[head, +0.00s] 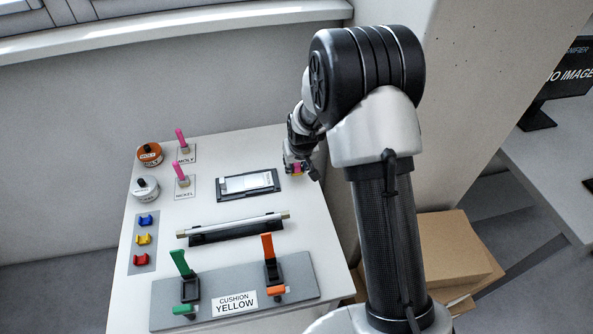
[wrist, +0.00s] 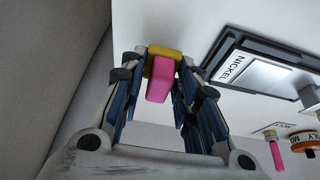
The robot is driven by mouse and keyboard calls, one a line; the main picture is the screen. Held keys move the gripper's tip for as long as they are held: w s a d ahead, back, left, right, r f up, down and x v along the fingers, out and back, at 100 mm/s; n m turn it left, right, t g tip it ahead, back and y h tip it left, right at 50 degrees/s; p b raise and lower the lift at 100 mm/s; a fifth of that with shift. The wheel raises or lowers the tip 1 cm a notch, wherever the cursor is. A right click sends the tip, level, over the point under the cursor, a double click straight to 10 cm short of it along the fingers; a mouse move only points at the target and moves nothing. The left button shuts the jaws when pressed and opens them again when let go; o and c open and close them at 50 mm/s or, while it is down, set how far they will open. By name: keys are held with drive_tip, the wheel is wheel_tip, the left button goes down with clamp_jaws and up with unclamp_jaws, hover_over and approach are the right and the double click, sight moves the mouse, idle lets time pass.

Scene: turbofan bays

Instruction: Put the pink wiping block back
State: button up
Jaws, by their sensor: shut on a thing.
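The pink wiping block (wrist: 160,80), with a yellow part at its far end, is between the two fingers of my gripper (wrist: 160,95) in the wrist view. In the head view my gripper (head: 297,163) is at the table's right back edge, right of the dark tray. A small spot of the block's pink and yellow (head: 296,170) shows below the fingers. My gripper is shut on the block. I cannot tell whether the block touches the table.
The dark tray (head: 277,185) has a light plate and also shows in the wrist view (wrist: 221,63). Two pink handles (head: 182,172) stand by jars (head: 145,188) at left. A rod on a stand (head: 235,232) and a grey cushion panel (head: 160,300) lie in front. A wall stands behind.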

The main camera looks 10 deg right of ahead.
drive_tip(key=shift+f, duration=1.15)
drive_tip(key=shift+f+b, duration=0.25)
drive_tip(key=shift+b, duration=0.1)
drive_tip(key=o, duration=1)
drive_tip(key=shift+r, duration=0.1)
